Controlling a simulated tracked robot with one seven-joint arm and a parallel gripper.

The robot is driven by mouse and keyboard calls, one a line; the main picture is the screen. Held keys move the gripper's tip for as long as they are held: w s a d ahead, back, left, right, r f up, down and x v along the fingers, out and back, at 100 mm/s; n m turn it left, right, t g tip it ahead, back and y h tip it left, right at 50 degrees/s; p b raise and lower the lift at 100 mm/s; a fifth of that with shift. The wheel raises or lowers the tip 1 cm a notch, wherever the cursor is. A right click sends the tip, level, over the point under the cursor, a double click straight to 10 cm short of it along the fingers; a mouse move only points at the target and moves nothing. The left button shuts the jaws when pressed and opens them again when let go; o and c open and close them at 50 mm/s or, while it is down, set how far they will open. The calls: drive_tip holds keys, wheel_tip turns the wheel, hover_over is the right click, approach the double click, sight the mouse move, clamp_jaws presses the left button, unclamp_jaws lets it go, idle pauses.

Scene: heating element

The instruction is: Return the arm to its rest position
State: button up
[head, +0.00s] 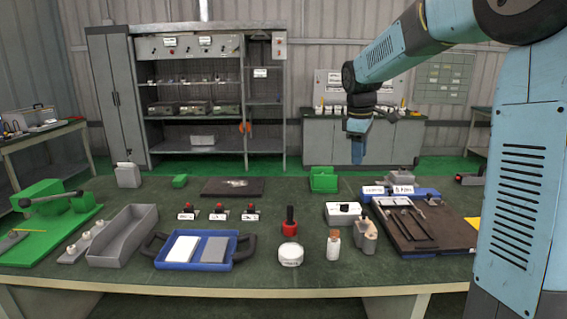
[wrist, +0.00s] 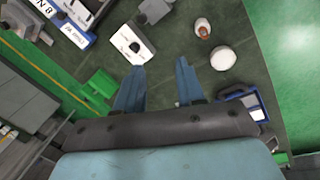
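My arm reaches in from the right of the head view, and my gripper (head: 358,153) hangs pointing down over the far side of the workbench. In the wrist view, my gripper (wrist: 160,80) shows two blue fingers spread apart with nothing between them. The workbench (head: 300,184) lies below, with a dark green top. The gripper is above the bench and appears to touch nothing.
A white box (head: 343,213), a red holder (head: 289,228), a white round container (head: 290,254) and a bottle (head: 333,246) stand on the bench. A blue tray (head: 196,264), a grey bin (head: 122,236) and a brown board (head: 425,228) lie around them. A green block (head: 323,180) stands near the far edge.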

drive_tip(key=s+d+m+t, duration=0.1)
drive_tip(key=s+m, duration=0.5)
drive_tip(key=s, duration=1)
drive_tip(key=s+d+f+m+t+y, duration=0.1)
drive_tip(key=s+m, duration=0.5)
drive_tip(key=s, duration=1)
drive_tip(key=shift+s+d+f+t, duration=0.15)
drive_tip(key=shift+s+t, duration=0.05)
drive_tip(key=shift+t, duration=0.7)
